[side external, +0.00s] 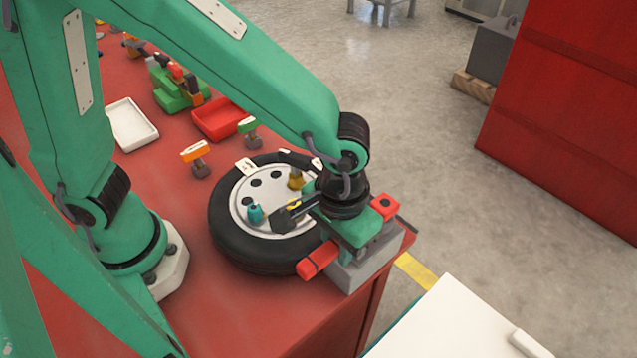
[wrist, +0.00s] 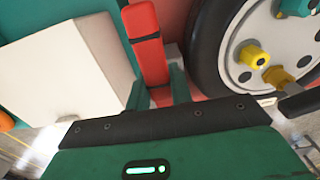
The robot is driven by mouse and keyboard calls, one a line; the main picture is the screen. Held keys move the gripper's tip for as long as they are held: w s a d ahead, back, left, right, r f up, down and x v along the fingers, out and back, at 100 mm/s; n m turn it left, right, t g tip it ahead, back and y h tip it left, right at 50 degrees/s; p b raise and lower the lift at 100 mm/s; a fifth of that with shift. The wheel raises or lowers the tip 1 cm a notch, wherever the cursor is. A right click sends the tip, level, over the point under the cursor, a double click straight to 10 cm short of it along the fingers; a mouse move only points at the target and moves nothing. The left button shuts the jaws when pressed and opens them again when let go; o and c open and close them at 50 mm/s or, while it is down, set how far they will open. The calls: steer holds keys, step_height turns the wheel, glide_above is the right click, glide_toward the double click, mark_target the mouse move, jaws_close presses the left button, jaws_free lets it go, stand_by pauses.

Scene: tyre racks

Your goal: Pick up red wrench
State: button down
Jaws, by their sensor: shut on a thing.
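The red wrench (side external: 318,261) lies across a grey block (side external: 365,272) at the table's near right corner. Its two red ends show on either side of my gripper (side external: 358,238), which hides its middle. In the wrist view, the red wrench (wrist: 148,48) runs up from between the green fingers of my gripper (wrist: 158,93). My gripper is shut on it, pointing down. I cannot tell whether the wrench is clear of the block.
A wheel with a black tyre (side external: 240,250) lies close left of the block, with small coloured pieces on it. A red tray (side external: 220,120) and a white tray (side external: 131,125) stand farther back. A white surface (side external: 455,325) is beyond the table's right edge.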

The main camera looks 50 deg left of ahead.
step_height(320, 180, up, 9)
stand_by(0.5)
steer(key=shift+a, duration=0.1)
stand_by(0.5)
steer(key=s+a+m, duration=0.1)
steer(key=s+a, duration=0.3)
steer(key=a, duration=0.3)
steer(key=s+a+f+m, duration=0.1)
steer(key=s+a, duration=0.3)
steer(key=a, duration=0.3)
steer(key=shift+s+a+f, duration=0.2)
steer(key=shift+s+f, duration=0.1)
steer(key=shift+s, duration=0.1)
stand_by(0.6)
stand_by(0.4)
steer(key=w+d+n, duration=0.3)
steer(key=d+n, duration=0.7)
steer(key=n, duration=0.2)
steer(key=shift+w, duration=0.3)
